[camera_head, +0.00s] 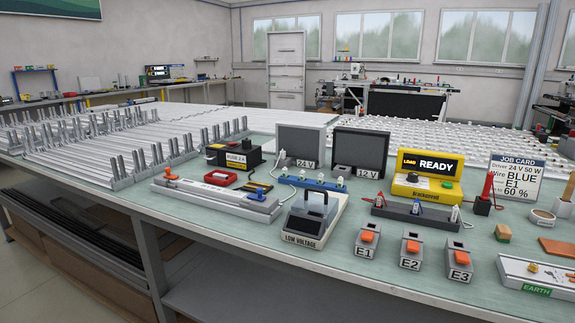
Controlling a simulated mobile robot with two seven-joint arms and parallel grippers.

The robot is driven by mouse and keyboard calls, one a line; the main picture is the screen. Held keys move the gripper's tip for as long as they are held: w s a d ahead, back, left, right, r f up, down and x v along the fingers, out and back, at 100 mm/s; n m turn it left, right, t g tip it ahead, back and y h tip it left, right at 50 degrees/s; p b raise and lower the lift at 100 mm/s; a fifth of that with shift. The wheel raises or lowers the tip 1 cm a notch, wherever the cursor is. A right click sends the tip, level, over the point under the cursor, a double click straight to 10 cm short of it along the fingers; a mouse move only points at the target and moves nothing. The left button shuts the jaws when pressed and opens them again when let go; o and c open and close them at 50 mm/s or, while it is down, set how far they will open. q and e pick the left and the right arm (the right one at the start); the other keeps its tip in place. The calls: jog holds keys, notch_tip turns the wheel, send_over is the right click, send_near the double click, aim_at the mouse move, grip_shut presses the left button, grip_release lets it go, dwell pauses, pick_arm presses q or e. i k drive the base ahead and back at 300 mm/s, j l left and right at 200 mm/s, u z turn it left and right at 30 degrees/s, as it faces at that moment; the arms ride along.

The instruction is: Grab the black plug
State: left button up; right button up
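No thing shows clearly enough for me to name it the black plug. A dark strip (398,212) lies on the bench in front of the yellow READY unit, with small plug-like pieces on it. A blue strip (318,183) with several pale connectors lies in front of the grey units. Neither of my grippers is in view.
The bench holds a yellow READY unit (428,176), a job card (515,180), a LOW VOLTAGE box (308,220), and grey E1 (367,241), E2 (410,250) and E3 (458,261) blocks. A white EARTH tray (535,288) is at the front right. Light panels fill the left.

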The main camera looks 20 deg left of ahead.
aim_at(246, 144)
jog(key=i+j+z, duration=0.1)
jog(key=j, duration=0.35)
jog(key=i+j+z, duration=0.1)
jog(key=j, duration=0.3)
jog(key=i+j+z, duration=0.1)
jog(key=j, duration=0.4)
jog(key=i, duration=0.1)
